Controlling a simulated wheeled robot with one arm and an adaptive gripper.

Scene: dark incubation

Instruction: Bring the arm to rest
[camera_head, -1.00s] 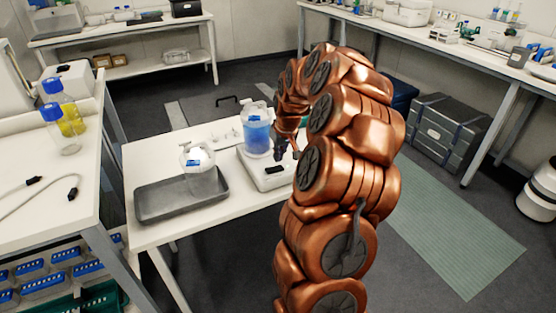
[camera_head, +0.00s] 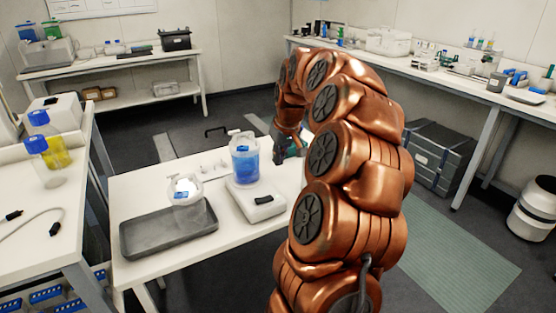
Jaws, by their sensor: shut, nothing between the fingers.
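My copper arm rises from the bottom of the picture, bends over at the top and hangs down at its far end. My gripper (camera_head: 281,155) is the dark end piece, pointing down beside the right side of the small white table. It is small and partly hidden; it is shut and holds nothing that I can see. A clear jar with blue liquid (camera_head: 244,160) stands on a white device (camera_head: 262,202), left of my gripper and apart from it. A clear jar with a white lid (camera_head: 186,196) stands in a grey tray (camera_head: 140,240).
The white table (camera_head: 130,187) has free room behind the tray. A left bench (camera_head: 60,225) holds blue-capped bottles (camera_head: 52,150) and a cable. A grey case (camera_head: 440,155) stands under the right bench (camera_head: 440,75). A green floor mat (camera_head: 455,255) lies at right.

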